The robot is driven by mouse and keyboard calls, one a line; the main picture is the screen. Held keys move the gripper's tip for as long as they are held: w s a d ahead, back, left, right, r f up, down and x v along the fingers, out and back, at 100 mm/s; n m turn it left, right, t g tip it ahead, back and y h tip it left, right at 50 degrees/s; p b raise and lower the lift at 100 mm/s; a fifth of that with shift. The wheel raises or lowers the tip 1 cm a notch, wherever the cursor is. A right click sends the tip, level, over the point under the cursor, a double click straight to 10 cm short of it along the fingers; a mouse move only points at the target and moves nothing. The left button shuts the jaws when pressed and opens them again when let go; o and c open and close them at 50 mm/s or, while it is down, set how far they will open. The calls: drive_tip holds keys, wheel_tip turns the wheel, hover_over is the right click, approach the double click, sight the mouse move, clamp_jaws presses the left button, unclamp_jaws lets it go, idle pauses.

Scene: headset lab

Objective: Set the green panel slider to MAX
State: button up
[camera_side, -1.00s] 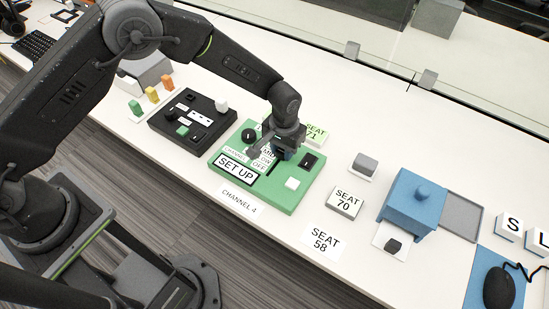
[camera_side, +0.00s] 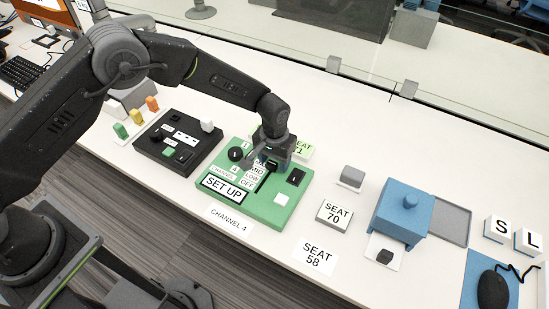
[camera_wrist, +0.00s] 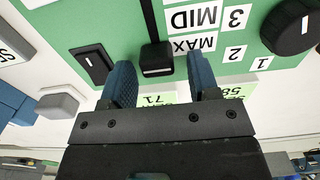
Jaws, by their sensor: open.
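The green panel (camera_side: 225,206) lies on the white table, with a SET UP label, a black dial (camera_wrist: 289,27) and MID, LOW and OFF labels. In the wrist view, the black slider knob (camera_wrist: 157,58) stands at the end of its dark slot, beside the MAX label (camera_wrist: 192,46). My gripper (camera_wrist: 158,75) is open, its blue fingers on either side of the knob with gaps between. In the side view my gripper (camera_side: 272,160) is low over the panel's far part and hides the MAX label and much of the slot.
A black rocker switch (camera_wrist: 92,62) and a white button (camera_side: 281,199) sit on the panel. A black control box (camera_side: 147,152) stands to the left. A grey SEAT 70 block (camera_side: 334,213) and a blue box (camera_side: 400,218) stand to the right.

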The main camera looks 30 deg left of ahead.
wheel_tip(320, 180, up, 14)
idle(0.5)
drive_tip(key=shift+f, duration=0.1)
drive_tip(key=s+a+r+t, duration=0.1)
drive_tip(key=s+a+r, duration=0.35)
drive_tip(key=r, duration=0.35)
drive_tip(key=s+a+r+t, duration=0.1)
drive_tip(key=s+a+r, duration=0.3)
drive_tip(key=a+r, duration=0.3)
drive_tip(key=s+a+r+t, duration=0.1)
drive_tip(key=s+a, duration=0.3)
drive_tip(key=s, duration=0.5)
drive_tip(key=s+a+r+t, duration=0.2)
drive_tip(key=s+a, duration=0.2)
drive_tip(key=s, duration=0.6)
drive_tip(key=shift+r+t, duration=0.3)
